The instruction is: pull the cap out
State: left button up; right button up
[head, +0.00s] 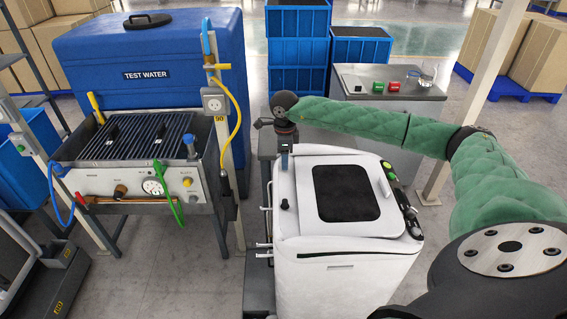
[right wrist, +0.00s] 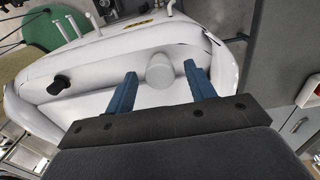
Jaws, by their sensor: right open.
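A pale grey, round cap (right wrist: 160,70) stands on the white machine (right wrist: 100,72) in the right wrist view. My right gripper (right wrist: 160,78) is open, with its two blue fingers on either side of the cap in that picture. I see no clear contact, and the gap in depth is hard to judge. In the head view, my right gripper (head: 285,161) points down over the back left corner of the white machine (head: 340,272). The cap is not distinct there. My left gripper is not in view.
A black knob (head: 285,204) sticks up from the machine's left side, near the gripper. A post (head: 216,130) with a yellow hose stands to the left, by a test bench (head: 130,150) and a blue water tank (head: 150,60). A metal cabinet (head: 390,82) stands behind.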

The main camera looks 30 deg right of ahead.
grip_shut()
dwell(0.4)
jog(key=shift+r, duration=0.25)
jog(key=shift+r+p, duration=0.35)
jog(key=shift+r, duration=2.4)
